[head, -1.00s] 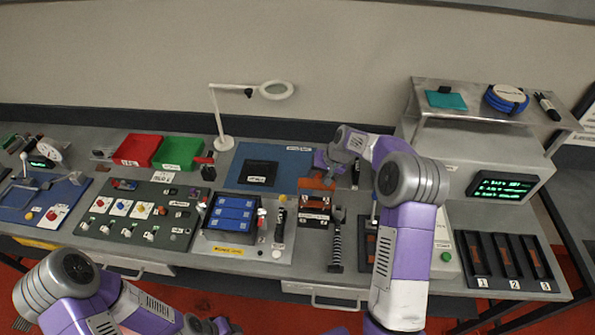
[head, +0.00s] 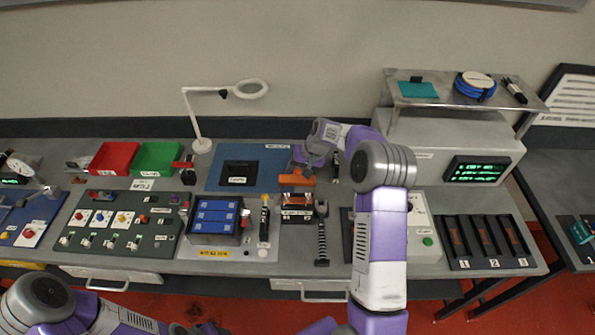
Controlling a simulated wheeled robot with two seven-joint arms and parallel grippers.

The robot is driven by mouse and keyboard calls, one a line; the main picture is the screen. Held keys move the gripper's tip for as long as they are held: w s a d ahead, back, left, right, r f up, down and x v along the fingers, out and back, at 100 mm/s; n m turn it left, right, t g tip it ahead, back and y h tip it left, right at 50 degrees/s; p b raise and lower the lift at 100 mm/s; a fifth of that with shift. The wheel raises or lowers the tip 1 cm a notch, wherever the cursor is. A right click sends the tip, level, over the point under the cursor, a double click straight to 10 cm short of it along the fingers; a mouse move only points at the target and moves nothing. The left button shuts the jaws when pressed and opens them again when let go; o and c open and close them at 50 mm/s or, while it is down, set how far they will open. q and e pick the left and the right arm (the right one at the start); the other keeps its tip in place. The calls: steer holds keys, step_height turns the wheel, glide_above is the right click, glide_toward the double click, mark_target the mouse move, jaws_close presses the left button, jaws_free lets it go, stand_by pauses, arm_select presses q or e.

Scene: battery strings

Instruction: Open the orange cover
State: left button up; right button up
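The orange cover (head: 297,180) sits over a small dark box (head: 297,207) near the middle of the bench. My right gripper (head: 306,163) points down just behind the cover and overlaps its far edge in the head view. Its fingertips are small and partly hidden, so I cannot tell whether they are open or shut, or whether they touch the cover. My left arm is low at the lower left. Dark parts at the bottom edge may be my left gripper (head: 200,328), far from the cover and too unclear to read.
A blue battery tray (head: 188,240) and a yellow-topped tester (head: 264,215) stand left of the box. A black coiled part (head: 322,245) stands at its right front. A blue mat (head: 212,180) lies behind left. A numbered rack (head: 462,264) is at the right.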

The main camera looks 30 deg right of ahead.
steer(key=v, duration=0.7)
steer(key=shift+r+b, duration=0.3)
steer(key=shift+s+d+f, duration=0.1)
